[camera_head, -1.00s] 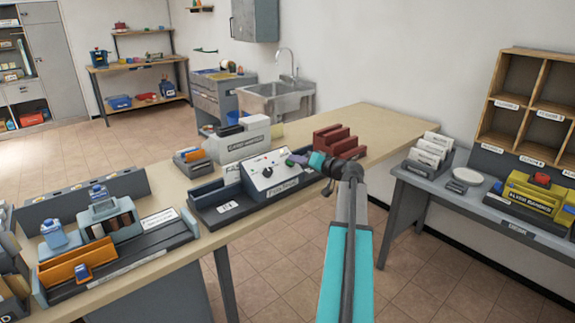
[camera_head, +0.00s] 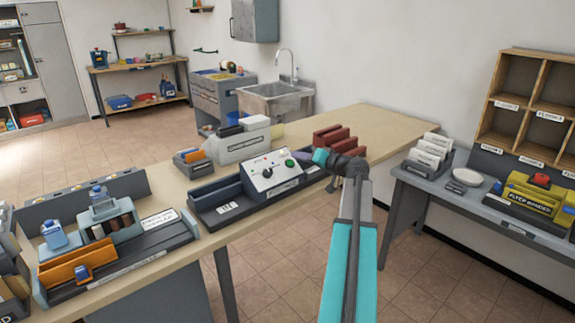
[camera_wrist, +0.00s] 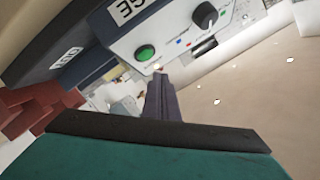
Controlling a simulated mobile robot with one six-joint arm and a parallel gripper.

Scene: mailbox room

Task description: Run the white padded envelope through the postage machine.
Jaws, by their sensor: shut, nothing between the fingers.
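The postage machine (camera_head: 262,176) stands on the wooden counter, with a sloped white panel, a green button (camera_head: 289,163) and a dark tray. The wrist view shows its panel (camera_wrist: 185,25) close up, with the green button (camera_wrist: 145,52) and a black knob. My gripper (camera_head: 303,156) is just right of the machine, its tips close to the button but apart from it. In the wrist view my gripper (camera_wrist: 160,80) has its dark fingers together and empty, pointing toward the panel. I cannot clearly make out the white padded envelope in either view.
Red holders (camera_head: 331,137) stand behind my gripper on the counter. A white machine (camera_head: 240,142) stands behind the postage machine. Another machine (camera_head: 110,215) stands at the left. The side table (camera_head: 440,187) at right holds white envelopes in a rack (camera_head: 428,153). Counter (camera_head: 385,125) at far right is clear.

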